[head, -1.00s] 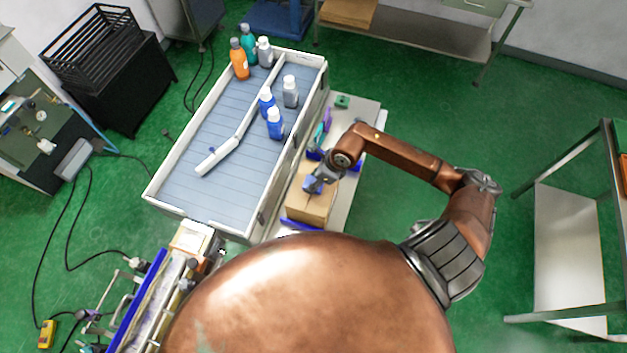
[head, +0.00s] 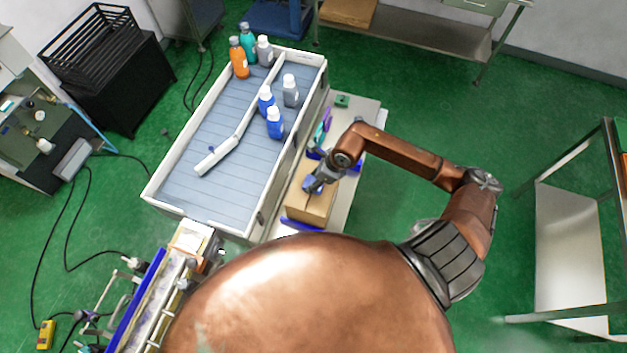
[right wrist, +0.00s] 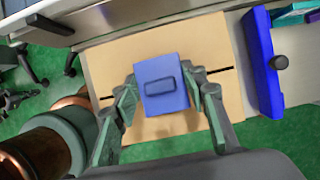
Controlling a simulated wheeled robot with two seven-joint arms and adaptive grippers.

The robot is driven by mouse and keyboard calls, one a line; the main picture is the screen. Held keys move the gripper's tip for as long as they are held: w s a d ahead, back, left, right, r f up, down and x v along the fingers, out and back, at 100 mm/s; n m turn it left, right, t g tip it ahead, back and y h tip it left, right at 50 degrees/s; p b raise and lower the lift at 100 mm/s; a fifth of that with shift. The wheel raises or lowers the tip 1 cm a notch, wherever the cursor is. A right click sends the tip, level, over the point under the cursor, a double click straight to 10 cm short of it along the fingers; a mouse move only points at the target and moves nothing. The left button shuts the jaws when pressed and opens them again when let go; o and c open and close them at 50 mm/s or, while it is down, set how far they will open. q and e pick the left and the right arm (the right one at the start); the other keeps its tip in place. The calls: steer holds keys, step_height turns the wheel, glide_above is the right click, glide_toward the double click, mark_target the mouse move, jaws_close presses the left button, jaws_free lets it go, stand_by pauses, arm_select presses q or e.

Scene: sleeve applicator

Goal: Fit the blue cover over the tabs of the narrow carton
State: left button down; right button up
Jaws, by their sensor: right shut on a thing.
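The narrow carton (head: 308,206) is a tan box on the pale side table, and it also shows in the right wrist view (right wrist: 120,60). A dark slit runs across its top. My right gripper (right wrist: 163,95) is shut on the blue cover (right wrist: 163,78), a small block with a raised grip. In the right wrist view the cover is over the middle of the carton top, in line with the slit. In the head view the cover (head: 311,184) is partly hidden by the gripper. I cannot tell whether it touches the carton. My left gripper is not in view.
A blue stop with a dark knob (right wrist: 264,62) stands beside the carton. A blue strip (head: 301,225) lies at its near end. A walled conveyor (head: 215,150) with several bottles runs along the left. Open floor lies to the right.

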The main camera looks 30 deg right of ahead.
steer(key=o, duration=1.2)
steer(key=shift+r+p, duration=1.95)
steer(key=shift+r, duration=1.6)
